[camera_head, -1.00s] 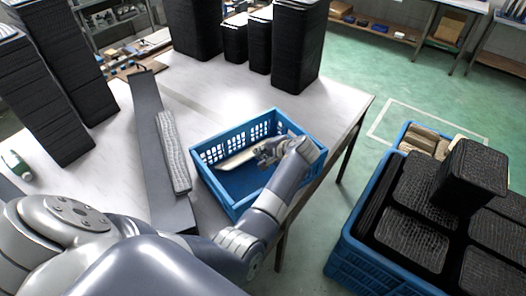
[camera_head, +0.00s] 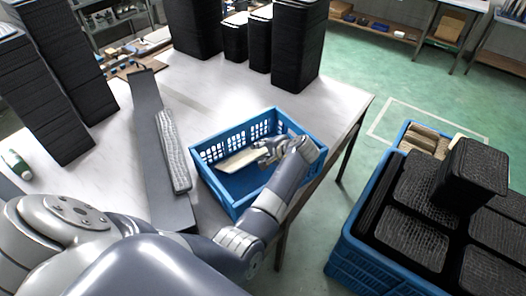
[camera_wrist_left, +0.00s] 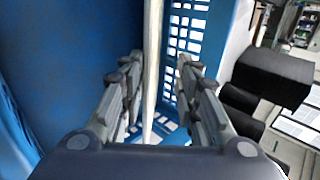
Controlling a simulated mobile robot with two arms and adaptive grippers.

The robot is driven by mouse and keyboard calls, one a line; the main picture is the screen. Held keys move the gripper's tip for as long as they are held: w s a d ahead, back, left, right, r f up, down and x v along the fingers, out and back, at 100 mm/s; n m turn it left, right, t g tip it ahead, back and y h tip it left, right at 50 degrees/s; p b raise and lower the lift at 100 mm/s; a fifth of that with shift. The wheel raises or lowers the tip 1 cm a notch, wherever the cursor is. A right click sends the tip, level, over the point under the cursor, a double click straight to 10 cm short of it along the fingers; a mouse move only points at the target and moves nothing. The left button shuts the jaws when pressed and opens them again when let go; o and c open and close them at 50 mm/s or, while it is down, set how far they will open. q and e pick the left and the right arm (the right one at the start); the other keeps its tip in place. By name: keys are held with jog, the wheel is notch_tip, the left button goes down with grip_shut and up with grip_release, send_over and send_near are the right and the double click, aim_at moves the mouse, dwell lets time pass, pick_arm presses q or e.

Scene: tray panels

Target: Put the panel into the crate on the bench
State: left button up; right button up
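The panel (camera_head: 240,162) is a thin, pale cream board inside the blue crate (camera_head: 237,184) on the bench. It leans or lies slanted near the crate's back wall. My left gripper (camera_head: 265,152) reaches down into the crate at the panel's right end. In the left wrist view the panel (camera_wrist_left: 153,60) shows edge-on between the two fingers of the left gripper (camera_wrist_left: 157,88). The fingers stand apart, with a gap visible on each side of the panel. The panel's lower edge is hard to make out. My right gripper is not in view.
The pale bench (camera_head: 120,165) carries a long grey bar (camera_head: 155,140) with a textured grey strip (camera_head: 173,150) left of the crate. Tall black stacks (camera_head: 298,50) stand at the back. A blue crate of black trays (camera_head: 345,262) is on the right.

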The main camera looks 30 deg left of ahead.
pick_arm(q)
notch_tip(320, 180, up, 10)
dwell(0.6)
jog(key=shift+d+f, duration=0.1)
dwell(0.8)
